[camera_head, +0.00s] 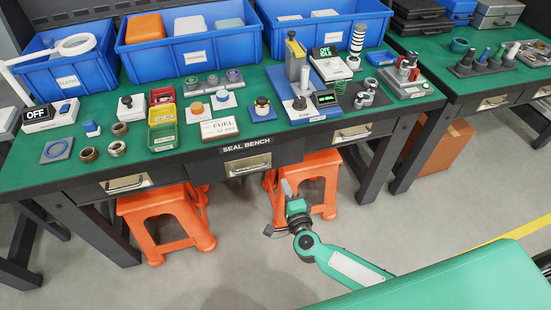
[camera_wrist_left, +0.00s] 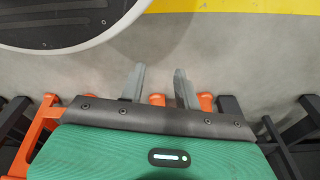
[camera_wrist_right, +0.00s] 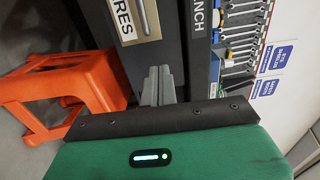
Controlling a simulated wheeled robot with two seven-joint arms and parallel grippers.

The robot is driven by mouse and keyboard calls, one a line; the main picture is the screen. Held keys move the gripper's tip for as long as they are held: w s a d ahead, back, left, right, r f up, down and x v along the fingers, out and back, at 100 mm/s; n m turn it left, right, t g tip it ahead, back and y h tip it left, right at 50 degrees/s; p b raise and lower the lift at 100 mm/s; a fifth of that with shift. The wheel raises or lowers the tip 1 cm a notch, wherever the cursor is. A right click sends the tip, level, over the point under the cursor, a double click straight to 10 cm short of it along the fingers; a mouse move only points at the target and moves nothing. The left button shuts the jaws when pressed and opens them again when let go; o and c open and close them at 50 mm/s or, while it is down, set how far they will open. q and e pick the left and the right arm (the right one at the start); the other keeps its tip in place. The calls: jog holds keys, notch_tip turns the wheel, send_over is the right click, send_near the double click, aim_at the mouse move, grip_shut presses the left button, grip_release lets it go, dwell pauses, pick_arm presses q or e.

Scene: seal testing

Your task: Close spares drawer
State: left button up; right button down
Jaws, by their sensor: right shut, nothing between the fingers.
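The middle drawer (camera_head: 248,165) sits under the "SEAL BENCH" sign, with a label plate and handle on its dark front. In the right wrist view a drawer front (camera_wrist_right: 118,12) shows a label ending in "RES". I cannot tell how far it stands out. My right gripper (camera_head: 287,188) is in front of and below the middle drawer, apart from it in the head view. In the right wrist view its fingers (camera_wrist_right: 159,82) are together and empty. My left gripper (camera_wrist_left: 158,85) shows only in its wrist view, with fingers apart and nothing between them.
Orange stools (camera_head: 165,215) stand under the green-topped bench (camera_head: 285,135), one (camera_head: 318,165) right behind my right gripper. Two other drawers (camera_head: 125,183) (camera_head: 352,133) flank the middle one. Blue bins (camera_head: 190,50) line the back. The grey floor in front is mostly clear.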

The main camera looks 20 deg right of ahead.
send_near(273, 153)
jog(key=w, duration=0.5)
jog(key=shift+w+a, duration=0.15)
jog(key=shift+w, duration=0.95)
jog(key=w, duration=0.3)
jog(key=shift+w+a+b, duration=0.1)
jog(key=shift+w+b, duration=0.15)
jog(key=shift+b, duration=0.15)
jog(key=shift+w+r, duration=0.15)
jog(key=shift+w, duration=0.3)
jog(key=shift+r, duration=0.1)
pick_arm(q)
jog(key=r, duration=0.1)
jog(key=w, duration=0.1)
jog(key=r, duration=0.1)
jog(key=shift+w+d+r, duration=0.2)
jog(key=shift+d+r, duration=0.05)
jog(key=shift+r, duration=0.1)
